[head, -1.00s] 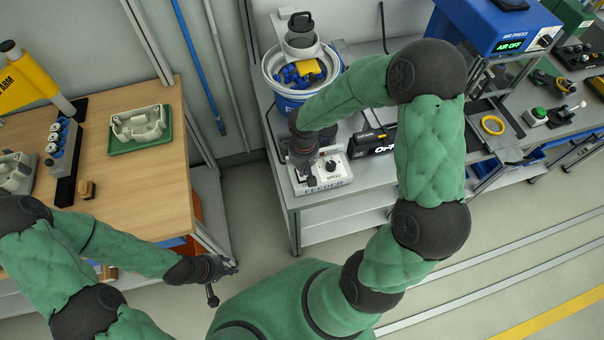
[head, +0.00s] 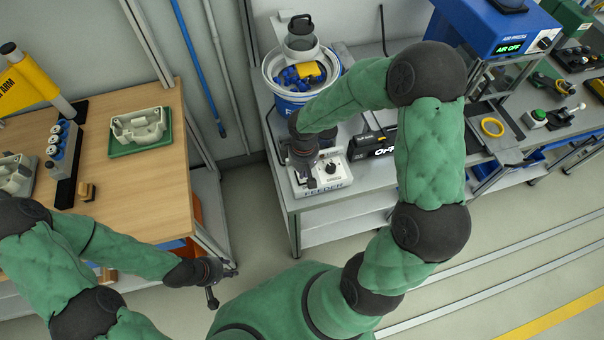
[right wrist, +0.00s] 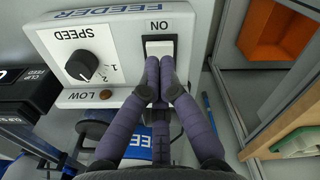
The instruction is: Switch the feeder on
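The white feeder control box (head: 334,183) stands on the grey bench's front corner. In the right wrist view its panel (right wrist: 120,45) carries a white rocker switch (right wrist: 160,47) in a black frame marked ON, a black speed knob (right wrist: 82,66) and a small brown-orange dot. My right gripper (head: 309,184) is over the box's left part. In the wrist view its fingertips (right wrist: 160,80) are together and empty at the rocker's lower edge; I cannot tell whether they touch it. My left gripper (head: 225,284) is open and empty, away from the box, beside the wooden table.
The blue feeder bowl (head: 290,100) with blue and yellow parts stands behind the box. A black display unit (head: 372,143) is close on its right. The wooden table (head: 150,190) is at left, with floor between it and the bench. A blue press reads AIR OFF (head: 509,46).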

